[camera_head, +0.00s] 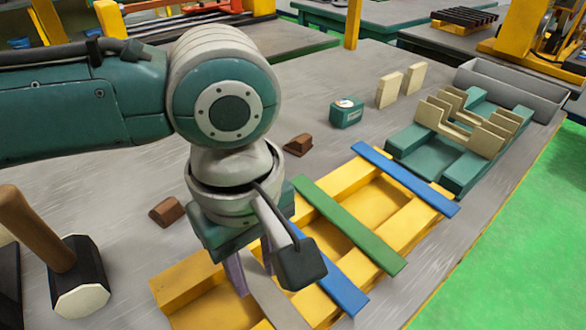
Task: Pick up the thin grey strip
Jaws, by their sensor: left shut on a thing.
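The thin grey strip (277,303) lies slanting across the near end of the yellow frame (180,287), running toward the bottom edge of the view. My left gripper (256,272) comes down from above with its fingers at the upper end of the strip and is shut on it. The gripper body hides part of the strip and the exact contact. I cannot tell whether the strip is lifted off the frame. My right gripper is not in view.
Blue (405,178) and green (350,225) strips lie across the frame close by. A mallet (80,275) stands at the left. Two brown blocks (298,145), a small green box (346,112) and a green fixture (425,155) sit on the grey table.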

